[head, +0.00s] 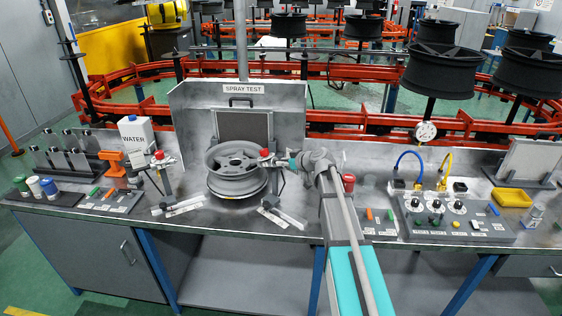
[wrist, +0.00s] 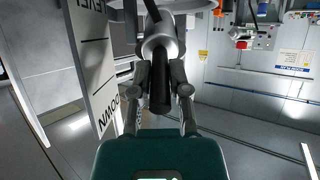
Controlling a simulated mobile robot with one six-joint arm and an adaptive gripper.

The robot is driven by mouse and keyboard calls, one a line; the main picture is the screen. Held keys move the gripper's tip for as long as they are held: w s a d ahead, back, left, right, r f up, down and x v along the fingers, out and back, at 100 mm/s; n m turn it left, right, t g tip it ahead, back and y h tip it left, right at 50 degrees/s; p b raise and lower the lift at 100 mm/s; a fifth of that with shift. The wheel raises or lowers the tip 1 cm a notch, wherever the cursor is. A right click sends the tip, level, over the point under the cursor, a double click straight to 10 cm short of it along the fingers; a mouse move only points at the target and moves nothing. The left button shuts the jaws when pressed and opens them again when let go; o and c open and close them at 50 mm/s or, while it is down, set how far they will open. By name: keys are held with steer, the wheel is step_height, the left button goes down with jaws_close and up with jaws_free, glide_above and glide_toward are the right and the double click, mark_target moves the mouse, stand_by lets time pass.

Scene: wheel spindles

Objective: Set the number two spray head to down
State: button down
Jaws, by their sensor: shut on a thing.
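The right-hand spray head (head: 265,154), with a red end, stands at the right front of a grey wheel (head: 236,168); I take it as number two, but no number is readable. My gripper (head: 291,161) reaches it from the right. In the wrist view my gripper (wrist: 162,85) has its fingers on both sides of the spray head's black cylindrical part (wrist: 160,92), shut on it. A grey rounded body (wrist: 160,40) lies beyond. A pale label plate (wrist: 92,60) beside it carries tick lines and the word DOWN. The head's exact tilt is unclear.
A second spray head (head: 158,157) stands left of the wheel. The SPRAY TEST booth (head: 285,97) walls the back. My arm crosses the bench front.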

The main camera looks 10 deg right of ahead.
steer(key=shift+a, duration=0.1)
steer(key=c, duration=0.6)
jaws_free()
steer(key=shift+s, duration=0.1)
steer(key=shift+r, duration=0.1)
